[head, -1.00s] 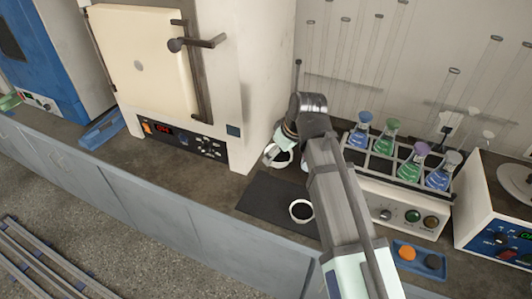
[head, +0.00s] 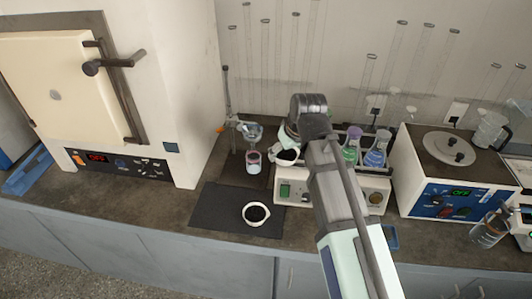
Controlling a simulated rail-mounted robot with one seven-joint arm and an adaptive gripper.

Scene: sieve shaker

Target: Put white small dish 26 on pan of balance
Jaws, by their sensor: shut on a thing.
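My gripper (head: 286,143) is mostly hidden behind my arm, near the left end of the flask shaker. It is shut on a small white dish (head: 287,156) with dark inside, held in the air. The dish's number cannot be read. A second small white dish (head: 256,214) with a black inside rests on the dark mat on the bench, to the left of and below my gripper.
A flask shaker (head: 375,190) with coloured flasks stands behind my arm. A furnace (head: 120,155) is at left, and a blue-panelled box with a round lid (head: 410,170) at right. A stand with glassware (head: 253,160) is close left of my gripper. The dark mat (head: 212,212) has bare room.

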